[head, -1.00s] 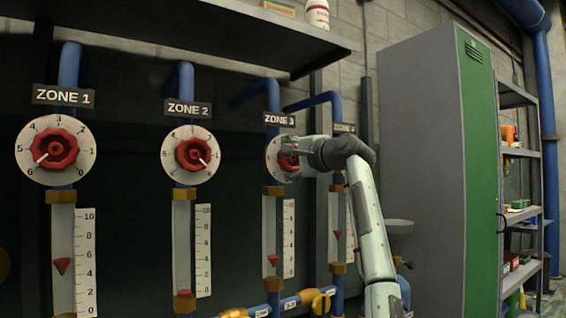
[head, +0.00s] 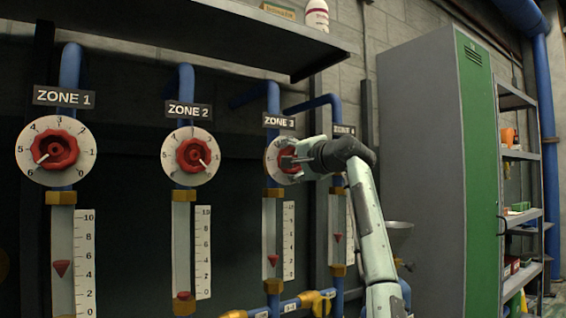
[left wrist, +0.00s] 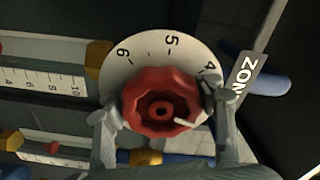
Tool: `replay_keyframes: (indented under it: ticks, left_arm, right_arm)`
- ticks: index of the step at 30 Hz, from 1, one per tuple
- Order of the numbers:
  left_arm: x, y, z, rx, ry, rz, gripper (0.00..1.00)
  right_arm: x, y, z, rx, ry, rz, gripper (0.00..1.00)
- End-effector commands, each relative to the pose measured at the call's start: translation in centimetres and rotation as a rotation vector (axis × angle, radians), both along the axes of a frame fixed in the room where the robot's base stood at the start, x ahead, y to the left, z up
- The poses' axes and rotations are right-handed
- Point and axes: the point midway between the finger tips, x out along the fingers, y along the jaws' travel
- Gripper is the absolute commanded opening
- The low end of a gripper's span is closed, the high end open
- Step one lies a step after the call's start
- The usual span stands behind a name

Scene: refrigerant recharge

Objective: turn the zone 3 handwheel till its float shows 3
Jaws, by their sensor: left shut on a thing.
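The zone 3 handwheel (head: 287,160) is red and sits on a white numbered dial below the ZONE 3 label (head: 279,122). My left gripper (head: 289,161) is shut on the wheel and partly hides it in the head view. In the left wrist view, the fingers of my left gripper (left wrist: 165,112) stand on either side of the red wheel (left wrist: 150,100); its white mark points to the lower right, past the 4. The red zone 3 float (head: 272,260) sits low in its tube, around 2 to 3 on the scale (head: 289,240). My right gripper is out of view.
The zone 1 handwheel (head: 55,150) and zone 2 handwheel (head: 193,155) are to the left. The zone 4 tube (head: 337,220) is close on the right, behind my arm. A shelf (head: 200,30) hangs above. A grey and green cabinet (head: 425,170) stands right.

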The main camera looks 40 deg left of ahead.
Motion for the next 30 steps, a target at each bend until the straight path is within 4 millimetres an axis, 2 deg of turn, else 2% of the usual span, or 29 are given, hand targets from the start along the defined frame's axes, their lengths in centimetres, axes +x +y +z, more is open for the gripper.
replay_keyframes:
  ticks: [1,7,18,23,30]
  left_arm:
    - [0.0,0.0,-0.1,-0.001,0.001,0.001,0.56]
    - [0.0,0.0,0.0,0.0,0.001,0.0,0.8]
    - [-0.1,-0.4,0.0,0.001,0.001,-0.001,0.8]
    - [-0.9,-2.4,-0.1,-0.001,0.0,-0.003,0.8]
    - [-2.9,-7.1,-0.1,0.003,0.002,0.0,0.8]
  right_arm:
    - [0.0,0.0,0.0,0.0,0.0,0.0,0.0]
    - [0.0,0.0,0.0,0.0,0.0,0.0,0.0]
    - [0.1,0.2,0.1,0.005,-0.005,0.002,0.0]
    - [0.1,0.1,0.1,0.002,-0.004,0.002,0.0]
    - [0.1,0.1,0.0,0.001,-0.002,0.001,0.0]
